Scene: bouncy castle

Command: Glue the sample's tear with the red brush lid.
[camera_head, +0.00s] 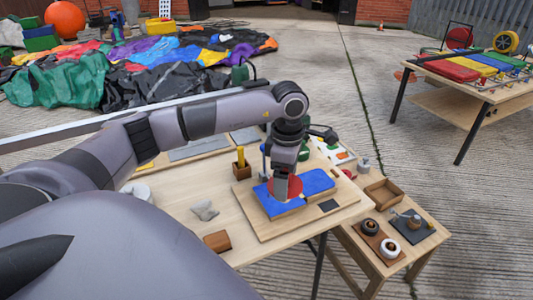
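My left gripper (282,194) points down over the blue sample (316,184), which lies on a wooden board (340,199) on the near table. A round red piece, which looks like the red brush lid (295,187), shows around its fingertips. The fingers look closed on it, but they cover part of it. Any brush under the lid is hidden, and I cannot tell if it touches the sample. The tear cannot be made out, as the gripper and lid cover the middle of the sample. My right gripper is not in view.
A grey crumpled piece (205,210) and a brown block (217,241) lie left of the board. A yellow-handled tool stands in a wooden holder (242,172). The lower side table carries a wooden tray (384,205), a white-rimmed pot (390,248) and a dark mat (421,235).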

